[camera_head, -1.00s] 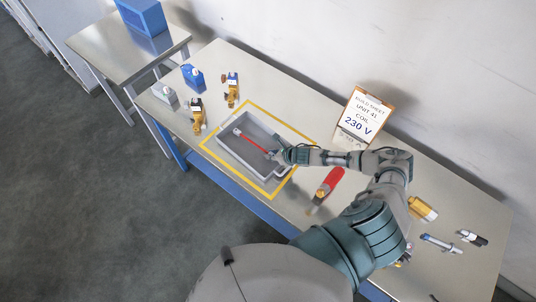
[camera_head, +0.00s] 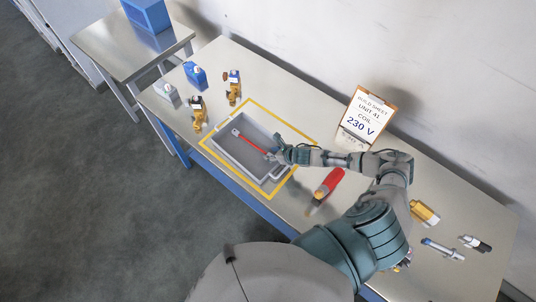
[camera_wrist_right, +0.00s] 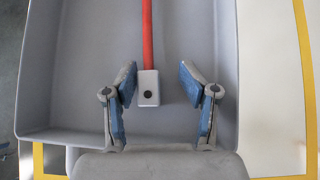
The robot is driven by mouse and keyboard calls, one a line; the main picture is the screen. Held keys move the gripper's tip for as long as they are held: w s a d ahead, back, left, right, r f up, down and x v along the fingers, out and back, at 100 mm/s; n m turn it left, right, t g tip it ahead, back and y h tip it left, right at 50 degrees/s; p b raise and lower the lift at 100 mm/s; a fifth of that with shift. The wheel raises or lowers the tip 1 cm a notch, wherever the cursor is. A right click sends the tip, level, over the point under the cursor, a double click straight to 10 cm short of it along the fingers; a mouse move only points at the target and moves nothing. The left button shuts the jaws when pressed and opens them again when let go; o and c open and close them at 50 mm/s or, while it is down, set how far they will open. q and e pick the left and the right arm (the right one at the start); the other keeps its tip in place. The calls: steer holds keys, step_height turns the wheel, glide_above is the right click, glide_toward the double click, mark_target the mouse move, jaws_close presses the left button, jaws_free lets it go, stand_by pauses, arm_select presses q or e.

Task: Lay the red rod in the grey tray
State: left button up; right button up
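The red rod (camera_head: 252,143) lies in the grey tray (camera_head: 217,143), slanting across it, with a pale metal block at each end. In the right wrist view the rod (camera_wrist_right: 147,35) runs up the picture, and its near end block lies between my right fingers, closer to the left one. My right gripper (camera_wrist_right: 161,98) is open, with a gap on both sides of the block. In the head view my right gripper (camera_head: 274,156) is over the tray's right end and hides part of it. My left gripper is not in view.
Yellow tape (camera_head: 205,149) frames the tray. Brass valves (camera_head: 198,114) and bottles (camera_head: 195,75) stand beyond it to the left. A red-handled tool (camera_head: 328,183) lies right of the tray. A build sheet stand (camera_head: 364,117) is at the back, with several parts at the far right.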

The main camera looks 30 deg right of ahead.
steer(key=shift+s+d+f, duration=0.3)
steer(key=shift+d+f, duration=0.2)
steer(key=shift+d, duration=0.05)
steer(key=shift+s+d+f, duration=0.3)
steer(key=shift+d+f, duration=0.2)
steer(key=shift+d, duration=0.3)
steer(key=shift+s, duration=0.1)
steer(key=shift+a, duration=0.25)
steer(key=shift+a+r+h, duration=0.2)
steer(key=shift+a+h, duration=0.1)
steer(key=shift+a, duration=0.8)
steer(key=shift+d, duration=0.5)
steer(key=shift+s+d+r+p, duration=0.15)
steer(key=shift+d+r, duration=0.1)
steer(key=shift+r, duration=0.15)
steer(key=shift+s+d+r+p, duration=0.1)
steer(key=shift+d+r+p, duration=0.1)
steer(key=shift+r, duration=0.2)
steer(key=v, duration=1)
steer(key=shift+w+a+r, duration=0.1)
steer(key=shift+w+r, duration=0.2)
steer(key=shift+r, duration=0.1)
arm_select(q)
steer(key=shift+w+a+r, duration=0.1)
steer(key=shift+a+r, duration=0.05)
arm_select(e)
steer(key=shift+s+r, duration=0.1)
steer(key=shift+r, duration=0.2)
